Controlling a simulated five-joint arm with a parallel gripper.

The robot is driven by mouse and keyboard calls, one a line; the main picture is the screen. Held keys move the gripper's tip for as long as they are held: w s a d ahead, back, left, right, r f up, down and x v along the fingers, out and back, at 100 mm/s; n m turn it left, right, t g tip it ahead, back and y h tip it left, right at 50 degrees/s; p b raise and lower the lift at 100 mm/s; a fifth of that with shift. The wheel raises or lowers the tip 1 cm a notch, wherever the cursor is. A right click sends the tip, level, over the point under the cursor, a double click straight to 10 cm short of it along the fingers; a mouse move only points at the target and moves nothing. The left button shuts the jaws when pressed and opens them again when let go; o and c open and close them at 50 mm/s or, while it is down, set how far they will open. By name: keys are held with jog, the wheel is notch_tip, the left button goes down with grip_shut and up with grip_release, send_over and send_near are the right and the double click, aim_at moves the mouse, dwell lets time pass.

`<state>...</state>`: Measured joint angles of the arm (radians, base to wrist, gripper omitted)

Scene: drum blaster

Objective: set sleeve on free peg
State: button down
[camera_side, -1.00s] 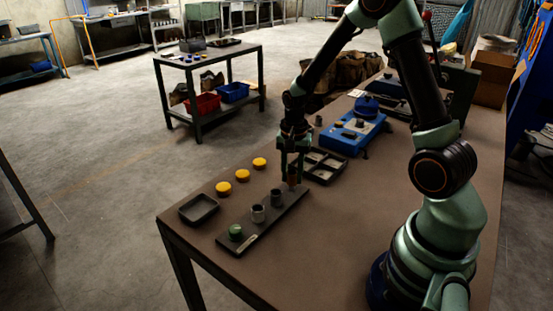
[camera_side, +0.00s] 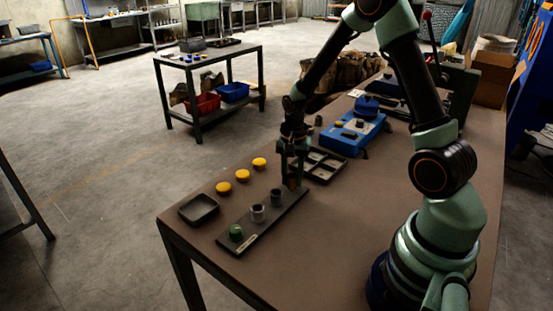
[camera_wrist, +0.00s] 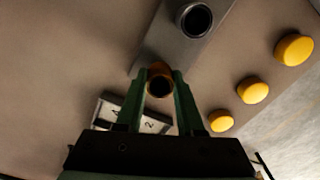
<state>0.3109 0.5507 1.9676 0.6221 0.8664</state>
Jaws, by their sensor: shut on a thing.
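A dark peg board (camera_side: 262,228) lies on the brown table. From its near end it carries a green sleeve (camera_side: 236,232), a grey sleeve (camera_side: 258,213) and a dark sleeve (camera_side: 276,196). The dark sleeve also shows in the wrist view (camera_wrist: 195,19). My gripper (camera_side: 292,180) is over the far end of the board, pointing down. Its green fingers are shut on an orange-brown sleeve (camera_wrist: 160,80), upright between the fingertips. The free peg is hidden under the sleeve and fingers. I cannot tell whether the sleeve is around the peg or above it.
Several yellow caps (camera_side: 242,175) stand in a row left of the board. A shallow black tray (camera_side: 199,209) sits near the left edge. A divided tray (camera_side: 326,165) lies close behind my gripper, with a blue fixture (camera_side: 352,133) beyond.

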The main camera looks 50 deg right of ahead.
jog(key=shift+f, duration=0.4)
dwell(0.6)
jog(key=shift+c, duration=0.2)
grip_release()
dwell(0.3)
jog(key=shift+r, duration=3)
